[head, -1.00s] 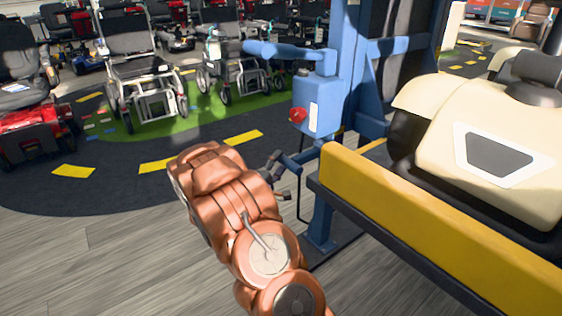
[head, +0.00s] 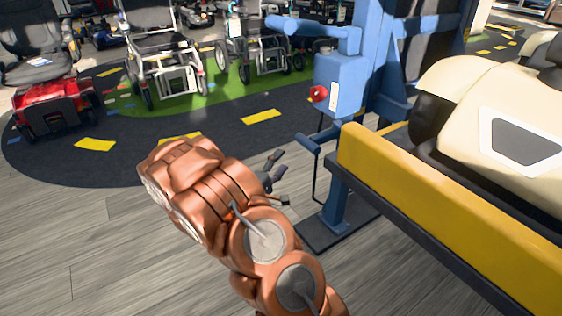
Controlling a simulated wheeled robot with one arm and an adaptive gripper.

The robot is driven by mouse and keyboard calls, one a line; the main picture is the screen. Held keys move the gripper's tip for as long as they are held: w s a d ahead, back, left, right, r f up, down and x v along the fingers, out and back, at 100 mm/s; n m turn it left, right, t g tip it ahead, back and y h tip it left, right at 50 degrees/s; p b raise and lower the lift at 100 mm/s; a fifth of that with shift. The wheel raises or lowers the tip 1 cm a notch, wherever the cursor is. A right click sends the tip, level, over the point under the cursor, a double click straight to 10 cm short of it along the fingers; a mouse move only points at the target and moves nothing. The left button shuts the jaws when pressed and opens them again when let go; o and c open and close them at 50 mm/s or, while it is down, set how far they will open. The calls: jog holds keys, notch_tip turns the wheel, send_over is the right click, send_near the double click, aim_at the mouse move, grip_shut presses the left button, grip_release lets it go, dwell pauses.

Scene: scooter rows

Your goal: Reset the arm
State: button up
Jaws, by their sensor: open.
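My copper-coloured arm rises from the bottom of the head view and is bent. My gripper (head: 273,168) shows only in part, as dark fingers past the right side of the arm. It is open, and I see nothing between its fingers. Its base is hidden behind the arm. In the picture it sits just left of the blue post's base and handle bar.
A blue lift frame (head: 338,85) with a red button (head: 318,93) stands right of the gripper. A yellow-edged platform (head: 430,205) carries a cream vehicle (head: 490,110) at right. Wheelchairs (head: 165,60) and a red scooter (head: 52,105) stand behind. Grey floor (head: 80,250) at left is clear.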

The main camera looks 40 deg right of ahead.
dwell(0.4)
jog(key=s+a+r+m+g+y+p, duration=0.1)
jog(key=s+r+m+g+y+p, duration=0.15)
jog(key=s+r+g+p, duration=0.55)
jog(key=s+a+r+m+g+y+p, duration=0.15)
jog(key=s+r+m+p, duration=0.25)
jog(key=s+r+p, duration=0.75)
jog(key=s+a+r+g+y+p, duration=0.2)
jog(key=s+a+r+y+p, duration=0.5)
jog(key=r, duration=0.6)
jog(key=s+a+r+n+t+y+p, duration=0.1)
jog(key=a+r+y+p, duration=0.3)
jog(key=a+r+p, duration=0.4)
jog(key=s+a+r+n+t+y+p, duration=0.2)
jog(key=a+r+t+y+p, duration=0.2)
jog(key=a, duration=1.1)
notch_tip(320, 180, up, 4)
jog(key=p, duration=0.4)
jog(key=shift+s+a+f+y+p, duration=0.15)
jog(key=shift+s+a+y+p, duration=0.15)
jog(key=shift+s+a+p, duration=0.1)
